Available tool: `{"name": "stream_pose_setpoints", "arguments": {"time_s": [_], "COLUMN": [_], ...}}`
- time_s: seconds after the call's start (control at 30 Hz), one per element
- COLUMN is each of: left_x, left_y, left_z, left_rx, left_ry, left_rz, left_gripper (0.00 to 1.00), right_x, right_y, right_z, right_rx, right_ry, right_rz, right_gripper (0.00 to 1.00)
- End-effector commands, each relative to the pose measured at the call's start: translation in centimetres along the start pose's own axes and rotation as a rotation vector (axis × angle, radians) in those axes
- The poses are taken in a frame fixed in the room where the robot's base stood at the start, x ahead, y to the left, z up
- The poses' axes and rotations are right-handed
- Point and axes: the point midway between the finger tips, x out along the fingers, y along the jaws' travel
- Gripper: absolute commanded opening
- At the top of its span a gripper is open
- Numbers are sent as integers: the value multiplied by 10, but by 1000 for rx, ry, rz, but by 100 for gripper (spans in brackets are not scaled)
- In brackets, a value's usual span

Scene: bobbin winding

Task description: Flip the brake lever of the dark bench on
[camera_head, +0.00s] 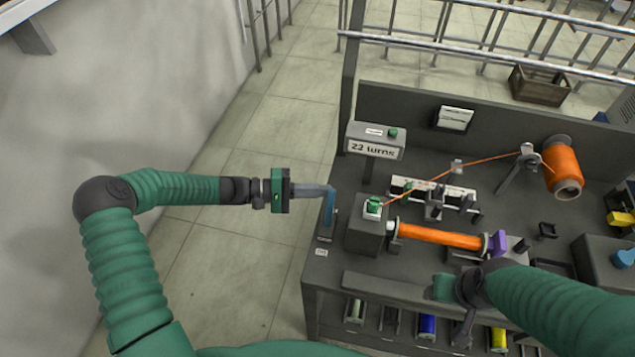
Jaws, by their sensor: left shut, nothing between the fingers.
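The dark bench (335,265) stands right of centre. A blue lever (329,208), which looks like the brake lever, stands roughly upright at the bench's left edge. My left gripper (326,190) comes in from the left, level, with its fingers shut and empty. Its fingertips are at the upper end of the lever; I cannot tell whether they touch it. My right gripper (464,332) hangs over the bench's front edge, partly hidden by its own arm, and its jaw state is unclear.
A winding head with a green button (373,206) stands right of the lever. An orange wound bobbin (440,236), a "22 turns" display (375,148) and an orange supply spool (563,167) are on the bench. Open floor (245,240) lies to its left.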

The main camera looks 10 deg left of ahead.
Motion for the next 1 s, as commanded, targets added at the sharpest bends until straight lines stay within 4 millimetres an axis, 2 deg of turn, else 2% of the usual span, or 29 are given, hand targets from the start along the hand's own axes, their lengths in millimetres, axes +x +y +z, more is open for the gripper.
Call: {"name": "stream_pose_setpoints", "arguments": {"time_s": [0.47,1.0], "left_x": [-1,-4], "left_y": [0,1], "left_z": [3,11], "left_rx": [6,94], "left_ry": [0,0], "left_rz": [2,35], "left_gripper": [0,0], "right_x": [0,2], "right_y": [0,0], "right_z": [0,1], "right_rx": [0,0], "right_ry": [0,0], "right_rz": [0,0], "right_gripper": [55,55]}}
